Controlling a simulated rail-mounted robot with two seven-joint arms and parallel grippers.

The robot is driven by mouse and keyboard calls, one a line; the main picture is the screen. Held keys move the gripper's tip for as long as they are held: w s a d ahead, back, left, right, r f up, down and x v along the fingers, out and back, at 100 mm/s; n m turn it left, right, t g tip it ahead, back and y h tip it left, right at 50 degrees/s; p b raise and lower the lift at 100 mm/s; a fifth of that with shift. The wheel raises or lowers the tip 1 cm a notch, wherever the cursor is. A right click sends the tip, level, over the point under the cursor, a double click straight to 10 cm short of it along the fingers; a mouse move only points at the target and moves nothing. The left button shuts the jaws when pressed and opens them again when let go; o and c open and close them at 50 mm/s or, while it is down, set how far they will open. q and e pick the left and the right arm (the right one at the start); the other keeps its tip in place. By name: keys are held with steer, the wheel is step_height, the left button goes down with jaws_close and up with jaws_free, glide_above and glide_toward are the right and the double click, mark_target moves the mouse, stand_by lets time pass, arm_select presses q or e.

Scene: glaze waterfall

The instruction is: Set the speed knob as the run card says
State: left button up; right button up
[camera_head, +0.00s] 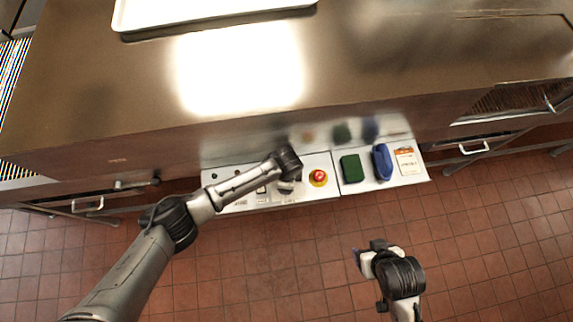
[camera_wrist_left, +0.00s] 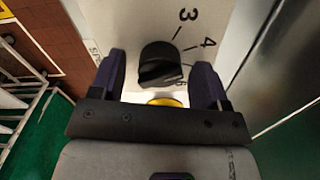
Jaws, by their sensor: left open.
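The black speed knob (camera_wrist_left: 157,66) shows in the left wrist view on a pale panel, with printed 3 and 4 beside it. My left gripper (camera_wrist_left: 161,76) is open, with one dark finger on each side of the knob. I cannot tell whether the fingers touch it. In the head view my left gripper (camera_head: 286,183) is over the panel and largely hides the knob. The run card (camera_head: 406,161), white with an orange top, lies at the panel's right end; its text is too small to read. My right gripper (camera_head: 365,257) is over the floor, away from the panel.
A red button on a yellow base (camera_head: 319,177) is just right of my left gripper. A steel counter (camera_head: 370,60) with a white tray (camera_head: 135,18) rises behind the panel (camera_head: 222,172).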

arm_select(q)
steer(key=c, duration=0.9)
steer(key=n+p, duration=0.3)
steer(key=shift+r, duration=0.2)
steer(key=shift+n+p, duration=1.05)
steer(key=shift+n, duration=0.05)
steer(key=shift+f+n+p, duration=0.15)
steer(key=shift+n+p, duration=0.55)
steer(key=shift+n, duration=0.8)
steer(key=o, duration=0.9)
